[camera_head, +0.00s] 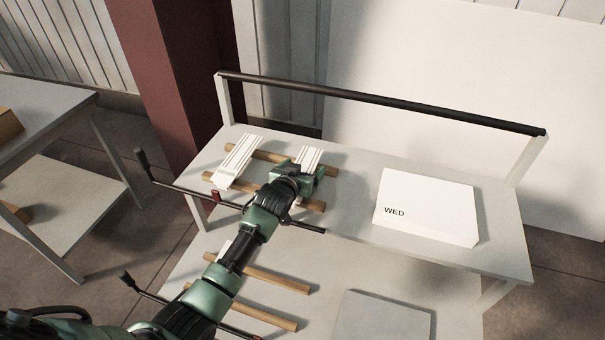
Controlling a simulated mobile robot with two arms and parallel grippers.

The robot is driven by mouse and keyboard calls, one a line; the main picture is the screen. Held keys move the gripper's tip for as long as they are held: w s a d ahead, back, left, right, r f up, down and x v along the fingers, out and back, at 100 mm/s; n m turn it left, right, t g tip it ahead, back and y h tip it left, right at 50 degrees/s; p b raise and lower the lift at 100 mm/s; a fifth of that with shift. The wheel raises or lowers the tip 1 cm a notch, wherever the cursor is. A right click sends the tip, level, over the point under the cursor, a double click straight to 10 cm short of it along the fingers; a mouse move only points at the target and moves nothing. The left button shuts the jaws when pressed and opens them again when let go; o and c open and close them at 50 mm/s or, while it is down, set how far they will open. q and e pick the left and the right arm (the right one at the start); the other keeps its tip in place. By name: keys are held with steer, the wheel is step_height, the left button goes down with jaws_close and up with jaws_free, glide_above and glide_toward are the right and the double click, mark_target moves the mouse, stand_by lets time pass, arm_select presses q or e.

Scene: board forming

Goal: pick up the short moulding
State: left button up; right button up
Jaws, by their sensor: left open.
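Two white ribbed mouldings lie across wooden rails on the upper shelf. The left moulding (235,162) shows almost whole. I cannot tell from this view how long the right one is. My left gripper is open at the right moulding; whether its fingers touch it is hidden. A small white piece (224,248) shows beside my arm on the lower shelf. My right gripper is not in view.
The upper shelf (345,207) also holds a white box marked WED (425,206) at the right. A dark bar (380,101) on posts runs along the back. Clamp bars (185,188) stick out at the left. Wooden rails (270,274) lie on the lower shelf.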

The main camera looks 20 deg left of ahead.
mark_target(303, 168)
arm_select(q)
jaws_close()
steer(key=shift+r, duration=0.1)
steer(key=shift+r, duration=0.15)
steer(key=shift+r, duration=0.25)
step_height(303, 168, up, 19)
steer(key=b, duration=0.2)
steer(key=shift+r+b, duration=0.15)
steer(key=shift+b, duration=0.15)
